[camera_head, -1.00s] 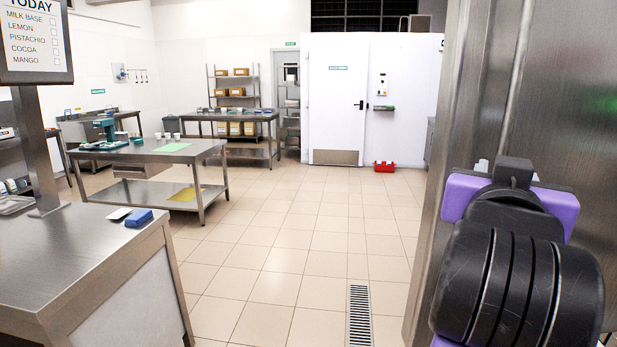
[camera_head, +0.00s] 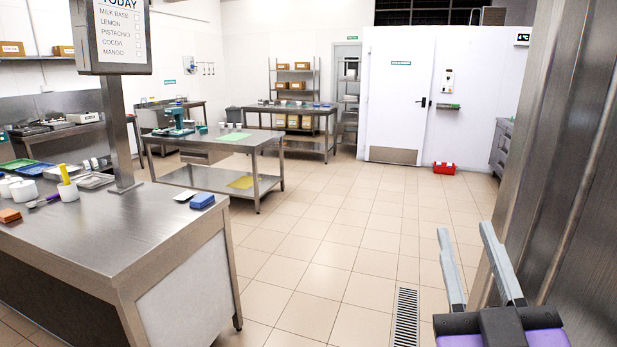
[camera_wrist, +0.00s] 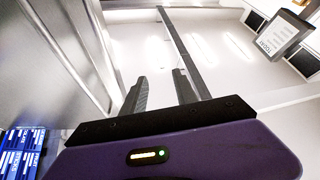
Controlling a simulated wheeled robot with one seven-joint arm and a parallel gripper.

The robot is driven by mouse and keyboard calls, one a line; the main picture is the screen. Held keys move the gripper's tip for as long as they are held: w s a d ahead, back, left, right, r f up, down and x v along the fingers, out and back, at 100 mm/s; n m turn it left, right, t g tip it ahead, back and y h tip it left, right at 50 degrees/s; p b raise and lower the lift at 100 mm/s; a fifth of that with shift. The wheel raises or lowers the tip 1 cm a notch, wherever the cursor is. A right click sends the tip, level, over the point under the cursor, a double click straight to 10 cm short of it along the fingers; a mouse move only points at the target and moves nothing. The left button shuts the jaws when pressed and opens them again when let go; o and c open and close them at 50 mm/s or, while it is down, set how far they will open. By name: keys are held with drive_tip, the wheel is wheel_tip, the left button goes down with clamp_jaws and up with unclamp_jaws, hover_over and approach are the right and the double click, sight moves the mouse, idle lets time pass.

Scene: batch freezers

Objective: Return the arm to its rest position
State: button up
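My gripper (camera_head: 463,262) is at the lower right of the head view. Its two grey fingers point up and stand apart with nothing between them. Its purple and black body shows at the bottom edge. In the wrist view the gripper (camera_wrist: 160,85) is also open and empty, its fingers reaching toward the pale ceiling and wall. Most of the arm is out of view. The gripper is close to a tall steel cabinet side (camera_head: 560,150) on the right; I cannot tell whether they touch.
A steel counter (camera_head: 150,240) with cups and a blue sponge (camera_head: 202,201) stands at the left, under a menu screen (camera_head: 117,37). A steel table (camera_head: 262,150) is behind it. A red crate (camera_head: 444,168) sits by the white door (camera_head: 398,100). The tiled floor between is open, with a drain grate (camera_head: 405,318).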

drive_tip(key=s+a+f+n+g+y, duration=0.1)
drive_tip(key=s+f+y, duration=0.1)
drive_tip(key=s+f, duration=0.5)
drive_tip(key=s+f+g+y, duration=0.15)
drive_tip(key=s+f, duration=0.25)
drive_tip(key=f, duration=0.6)
drive_tip(key=s+d+f+m+g, duration=0.1)
drive_tip(key=s+f+g, duration=0.2)
drive_tip(key=s+f, duration=0.4)
drive_tip(key=s+d+f+m+g+h, duration=0.1)
drive_tip(key=s+f, duration=0.6)
drive_tip(key=s, duration=0.7)
drive_tip(key=shift+m+g, duration=0.7)
drive_tip(key=shift+g, duration=0.35)
drive_tip(key=shift+f+h, duration=0.1)
drive_tip(key=shift+h, duration=0.15)
